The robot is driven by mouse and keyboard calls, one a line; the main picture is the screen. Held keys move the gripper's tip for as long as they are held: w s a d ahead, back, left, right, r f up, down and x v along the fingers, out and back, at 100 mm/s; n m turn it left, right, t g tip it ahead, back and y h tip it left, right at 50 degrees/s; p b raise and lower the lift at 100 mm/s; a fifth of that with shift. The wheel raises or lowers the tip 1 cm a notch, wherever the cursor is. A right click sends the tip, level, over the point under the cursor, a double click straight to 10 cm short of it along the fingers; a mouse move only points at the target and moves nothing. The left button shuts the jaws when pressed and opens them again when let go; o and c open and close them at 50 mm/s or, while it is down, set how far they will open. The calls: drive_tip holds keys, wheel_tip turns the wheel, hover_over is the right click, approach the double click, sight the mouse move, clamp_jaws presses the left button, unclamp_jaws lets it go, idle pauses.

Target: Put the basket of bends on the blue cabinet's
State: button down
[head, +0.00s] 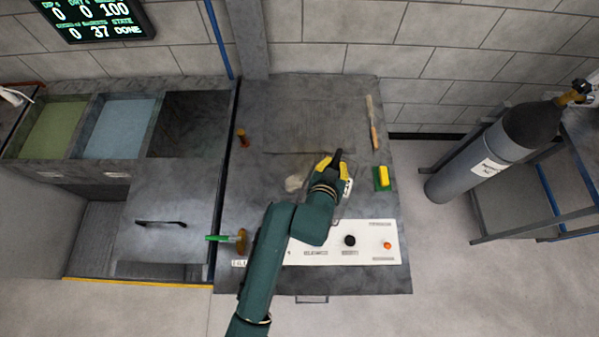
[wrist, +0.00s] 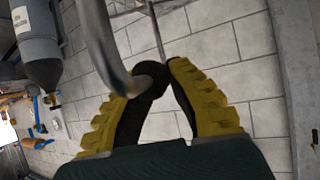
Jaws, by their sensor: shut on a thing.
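My gripper (head: 334,166) has yellow fingers and is above the middle of the grey bench in the head view. In the wrist view my gripper (wrist: 163,88) is closed around the end of a bent grey bar (wrist: 103,45). The bar runs up out of the top of the picture and curves in between the fingertips. What the bar belongs to does not show. I cannot make out a basket of bends or a blue cabinet in either view.
The grey bench (head: 310,105) carries a yellow-green block (head: 382,178), a wooden-handled tool (head: 373,125) and a white control panel (head: 365,243). Open tanks (head: 118,127) stand left, near a handled grey cover (head: 170,200). A gas cylinder (head: 480,165) stands right.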

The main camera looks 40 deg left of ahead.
drive_tip(key=w+a+f+n+g+y+b, duration=0.1)
drive_tip(key=a+f+n+y+b, duration=0.1)
drive_tip(key=a+b, duration=0.4)
drive_tip(key=a+f+n+g+y+b, duration=0.1)
drive_tip(key=a+f+n+y+b, duration=0.15)
drive_tip(key=a, duration=0.45)
wheel_tip(320, 180, down, 9)
drive_tip(key=b, duration=0.2)
drive_tip(key=shift+a+h+b, duration=0.15)
drive_tip(key=shift+h+b, duration=0.15)
drive_tip(key=shift+h, duration=0.05)
drive_tip(key=c, duration=1.5)
unclamp_jaws()
drive_tip(key=shift+f, duration=0.3)
drive_tip(key=shift+o, duration=1.3)
